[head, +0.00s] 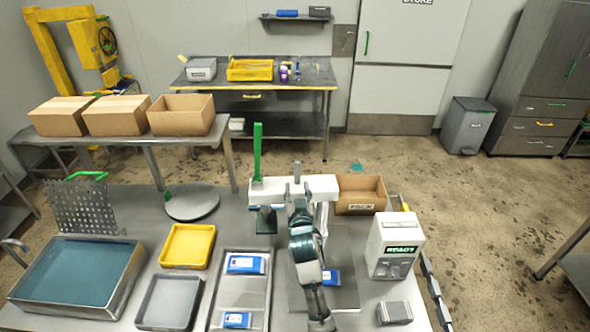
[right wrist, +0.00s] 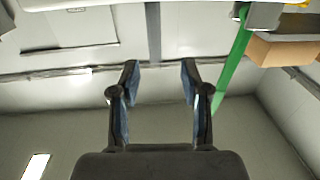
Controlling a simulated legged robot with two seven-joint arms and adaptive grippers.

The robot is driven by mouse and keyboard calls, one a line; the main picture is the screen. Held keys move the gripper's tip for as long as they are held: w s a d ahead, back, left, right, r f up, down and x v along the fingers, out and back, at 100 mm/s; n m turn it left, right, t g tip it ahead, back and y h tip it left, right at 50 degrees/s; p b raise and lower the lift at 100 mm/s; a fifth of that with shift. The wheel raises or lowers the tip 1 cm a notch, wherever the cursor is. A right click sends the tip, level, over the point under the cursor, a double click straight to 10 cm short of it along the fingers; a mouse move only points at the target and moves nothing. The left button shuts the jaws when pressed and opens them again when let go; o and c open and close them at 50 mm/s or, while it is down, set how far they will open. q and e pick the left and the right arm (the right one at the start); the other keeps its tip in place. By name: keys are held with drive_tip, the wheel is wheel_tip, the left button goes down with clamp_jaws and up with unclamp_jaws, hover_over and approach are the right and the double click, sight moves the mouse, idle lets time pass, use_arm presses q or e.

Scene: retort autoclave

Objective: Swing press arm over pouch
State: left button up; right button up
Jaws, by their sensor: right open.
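The white press arm (head: 285,188) stretches sideways across the top of the press, with a green upright handle (head: 257,150) at its left end and a dark pad below that end. A blue pouch (head: 331,278) lies on the grey press plate (head: 345,296), partly hidden by my right arm. My right gripper (head: 299,207) is in front of the middle of the press arm; its fingers are hard to make out there. In the right wrist view my gripper (right wrist: 160,80) is open and empty, with the green handle (right wrist: 232,72) to the right of its fingers. My left gripper is not in view.
A metal tray (head: 266,296) left of the press holds blue pouches. A yellow bin (head: 188,246), a grey bin (head: 170,302) and a basin (head: 138,275) stand further left. A cardboard box (head: 362,195) and a white control box (head: 394,240) stand to the right.

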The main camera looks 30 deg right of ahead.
sight(298, 172)
drive_tip(key=x, duration=0.6)
drive_tip(key=d+p+x, duration=0.1)
drive_tip(key=x, duration=0.2)
drive_tip(key=shift+s+d+f, duration=0.1)
drive_tip(key=shift+s+f, duration=0.1)
drive_tip(key=shift+s, duration=0.05)
drive_tip(key=shift+w+d, duration=0.2)
drive_tip(key=shift+w, duration=0.25)
drive_tip(key=shift+a, duration=0.25)
drive_tip(key=shift+a+r, duration=0.1)
drive_tip(key=shift+a, duration=0.2)
drive_tip(key=c, duration=0.8)
drive_tip(key=shift+d, duration=0.1)
clamp_jaws()
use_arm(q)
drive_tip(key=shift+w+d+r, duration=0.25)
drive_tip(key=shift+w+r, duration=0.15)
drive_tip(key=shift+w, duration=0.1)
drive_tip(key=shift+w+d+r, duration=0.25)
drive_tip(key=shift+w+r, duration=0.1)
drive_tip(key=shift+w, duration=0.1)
use_arm(e)
drive_tip(key=shift+d, duration=0.15)
